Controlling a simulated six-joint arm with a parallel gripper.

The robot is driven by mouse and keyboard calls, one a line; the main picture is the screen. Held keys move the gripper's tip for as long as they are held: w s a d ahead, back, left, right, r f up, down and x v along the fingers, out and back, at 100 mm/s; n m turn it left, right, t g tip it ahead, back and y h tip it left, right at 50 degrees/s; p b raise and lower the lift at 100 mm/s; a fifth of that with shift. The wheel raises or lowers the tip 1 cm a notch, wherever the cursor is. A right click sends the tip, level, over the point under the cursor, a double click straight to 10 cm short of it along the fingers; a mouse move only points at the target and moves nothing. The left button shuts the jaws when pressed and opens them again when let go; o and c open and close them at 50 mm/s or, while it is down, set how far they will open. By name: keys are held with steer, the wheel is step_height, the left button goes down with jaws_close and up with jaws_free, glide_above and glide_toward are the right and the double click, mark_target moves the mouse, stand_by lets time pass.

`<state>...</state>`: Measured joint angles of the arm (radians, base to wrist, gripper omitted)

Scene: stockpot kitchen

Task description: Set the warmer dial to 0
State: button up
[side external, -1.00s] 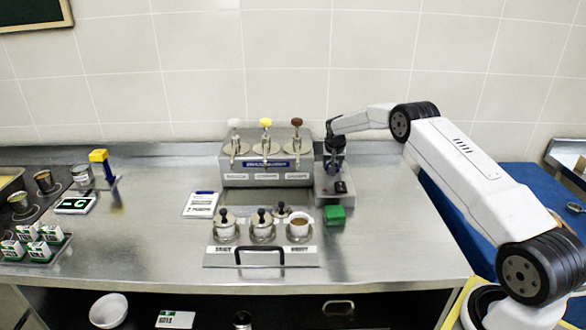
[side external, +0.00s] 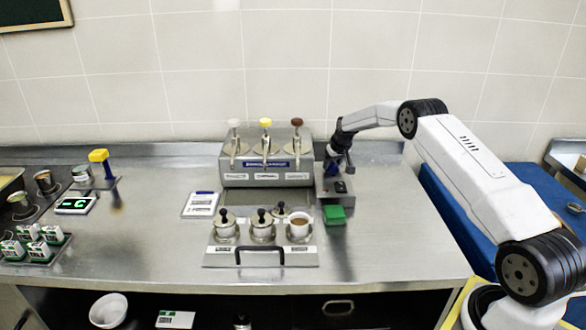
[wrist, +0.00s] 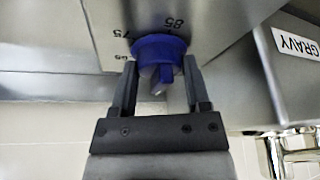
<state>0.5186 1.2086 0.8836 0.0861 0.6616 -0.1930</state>
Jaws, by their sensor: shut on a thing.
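The warmer dial (wrist: 158,47) is a blue knob on a grey metal face, with 65, 75 and 85 printed around it in the wrist view. A 0 mark is not in sight, and I cannot tell which number the dial points to. My gripper (wrist: 160,75) has one finger on each side of the dial and is shut on it. In the side view my gripper (side external: 334,164) is tilted at the grey warmer box (side external: 336,198), right of the three-pump dispenser. A little of the blue dial (side external: 332,170) shows beneath the gripper.
The dispenser (side external: 266,178) stands close on the left, and its GRAVY label (wrist: 297,43) shows in the wrist view. A green block (side external: 334,215) sits just in front of the warmer box. A rack with lidded pots (side external: 262,255) is front left. The counter to the right is clear.

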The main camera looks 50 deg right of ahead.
mark_target(337, 174)
stand_by(0.3)
steer(key=o, duration=1.3)
steer(key=shift+r, duration=0.15)
steer(key=shift+v, duration=3.75)
